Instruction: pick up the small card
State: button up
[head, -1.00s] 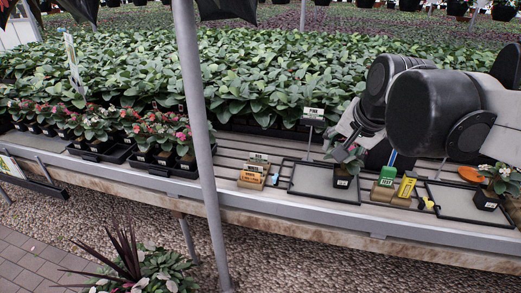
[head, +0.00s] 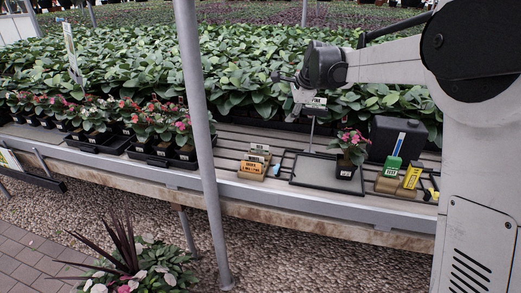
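Small white cards (head: 257,155) with dark print stand in a wooden block with an orange label (head: 250,168) on the bench, left of the middle tray. Another white card reading "PINK" (head: 316,102) is on a thin stand behind that tray. I cannot tell which one is the small card. My gripper (head: 284,78) is up over the green foliage, just above and left of the "PINK" card in the picture, apart from the block. Its fingers are small and dark against the leaves, so their opening is unclear.
A black-framed tray (head: 312,180) holds a pink-flowered pot (head: 344,172) at its right. Right of it are a green item (head: 391,166), a yellow item (head: 413,175) and a dark box (head: 397,136). A grey post (head: 202,130) rises in front of the bench. Potted flowers (head: 168,133) stand left.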

aim_at(259, 146)
jog(key=w+a+f+m+b, duration=0.1)
jog(key=w+a+f, duration=0.2)
jog(key=w+f, duration=0.2)
jog(key=w+a+f+m+b, duration=0.1)
jog(key=w+a+f, duration=0.3)
jog(key=f, duration=0.7)
jog(key=w+a+f+m+y+b, duration=0.1)
jog(key=w+a+f+m, duration=0.1)
jog(key=w+f, duration=0.5)
jog(key=shift+a+f+m+g, duration=0.3)
jog(key=shift+a+f, duration=0.55)
jog(key=shift+f, duration=0.15)
jog(key=shift+s, duration=0.1)
grip_shut()
